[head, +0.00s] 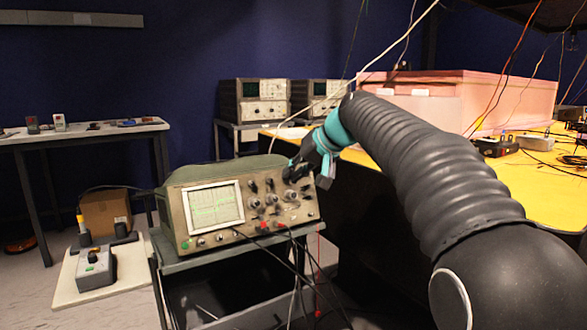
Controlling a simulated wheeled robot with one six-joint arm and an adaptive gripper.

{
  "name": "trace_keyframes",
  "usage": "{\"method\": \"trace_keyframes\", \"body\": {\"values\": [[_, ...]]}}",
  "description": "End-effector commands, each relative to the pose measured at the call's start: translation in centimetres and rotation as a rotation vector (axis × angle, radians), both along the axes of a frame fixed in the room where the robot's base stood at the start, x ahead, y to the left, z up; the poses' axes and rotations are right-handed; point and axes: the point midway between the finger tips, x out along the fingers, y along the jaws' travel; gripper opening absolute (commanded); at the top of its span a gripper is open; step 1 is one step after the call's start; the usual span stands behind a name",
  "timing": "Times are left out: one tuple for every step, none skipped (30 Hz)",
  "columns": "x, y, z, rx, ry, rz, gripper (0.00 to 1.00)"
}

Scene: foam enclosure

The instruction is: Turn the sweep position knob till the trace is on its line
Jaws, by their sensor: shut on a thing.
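The oscilloscope (176,212) stands on a grey cart, with its front panel facing me. Several knobs and sockets fill the panel right of the screen. My gripper (292,172) reaches in from the right and is shut on a knob at the panel's upper right. Its fingers hide that knob, so its turn and label cannot be read.
Dark and red leads hang from the panel's lower edge (264,227). A yellow bench (376,147) with a pink foam enclosure (440,100) stands behind my arm. A small grey box (96,270) lies on a low white board at left. Cables hang from above.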

Motion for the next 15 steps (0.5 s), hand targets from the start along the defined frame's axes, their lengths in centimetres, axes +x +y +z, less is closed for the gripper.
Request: {"method": "trace_keyframes", "body": {"values": [[0.04, -0.08, 0.11, 0.015, 0.009, -0.007, 0.0], [0.05, -0.09, 0.11, 0.023, 0.014, -0.01, 0.0], [0.05, -0.1, 0.09, 0.031, 0.02, -0.014, 0.0], [0.05, -0.1, 0.07, 0.037, 0.023, -0.016, 0.0], [0.05, -0.1, 0.06, 0.042, 0.028, -0.018, 0.0], [0.06, -0.09, 0.04, 0.048, 0.031, -0.02, 0.0], [0.05, -0.07, 0.04, 0.051, 0.033, -0.021, 0.0], [0.05, -0.07, 0.04, 0.054, 0.034, -0.021, 0.0], [0.05, -0.07, 0.02, 0.056, 0.036, -0.023, 0.0], [0.05, -0.06, 0.02, 0.058, 0.037, -0.023, 0.0], [0.05, -0.07, 0.01, 0.059, 0.037, -0.023, 0.0], [0.05, -0.07, 0.01, 0.059, 0.038, -0.024, 0.0], [0.05, -0.06, 0.0, 0.059, 0.038, -0.024, 0.0], [0.05, -0.06, 0.0, 0.059, 0.038, -0.024, 0.0], [0.05, -0.06, 0.0, 0.059, 0.038, -0.024, 0.0]]}}
